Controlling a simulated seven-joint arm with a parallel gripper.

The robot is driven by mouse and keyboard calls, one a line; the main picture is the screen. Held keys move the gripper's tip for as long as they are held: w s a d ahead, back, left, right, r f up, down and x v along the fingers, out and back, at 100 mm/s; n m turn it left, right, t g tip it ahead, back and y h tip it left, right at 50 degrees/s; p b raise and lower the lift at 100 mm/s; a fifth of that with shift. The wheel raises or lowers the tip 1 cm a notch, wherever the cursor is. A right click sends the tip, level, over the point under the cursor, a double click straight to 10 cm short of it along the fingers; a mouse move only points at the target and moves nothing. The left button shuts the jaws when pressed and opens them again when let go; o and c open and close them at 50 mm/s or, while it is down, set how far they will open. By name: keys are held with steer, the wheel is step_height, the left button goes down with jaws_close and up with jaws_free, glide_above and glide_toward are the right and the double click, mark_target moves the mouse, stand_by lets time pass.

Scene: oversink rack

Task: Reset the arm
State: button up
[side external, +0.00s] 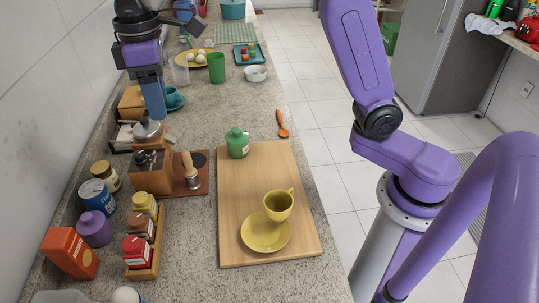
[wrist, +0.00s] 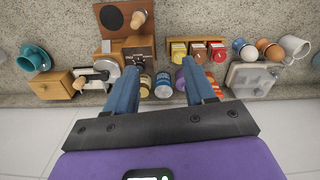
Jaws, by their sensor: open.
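My gripper (side external: 155,112) hangs at the upper left in the side external view, fingers down, above the wall side of the counter near the coffee grinder. In the wrist view my gripper (wrist: 160,68) has its two blue fingers spread apart with nothing held between them. Below the fingers are jars, a blue can (wrist: 163,86) and a row of small colored boxes (wrist: 197,52). The gap between the fingertips and the things below cannot be told.
A wooden coffee grinder (side external: 152,170) and an orange box (side external: 69,252) stand along the wall side. An orange spoon (side external: 282,124) lies near the counter edge.

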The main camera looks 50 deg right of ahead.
steer(key=s+d+f, duration=0.3)
steer(key=s+d, duration=0.3)
steer(key=s, duration=0.3)
steer(key=s+d+f+n, duration=0.1)
steer(key=s+d+f, duration=0.3)
steer(key=s+d, duration=0.3)
steer(key=s+d+f+n, duration=0.1)
steer(key=s+d+f, duration=0.2)
steer(key=s+d, duration=0.4)
steer(key=s, duration=0.4)
steer(key=shift+s+f, duration=0.2)
steer(key=shift+f, duration=0.15)
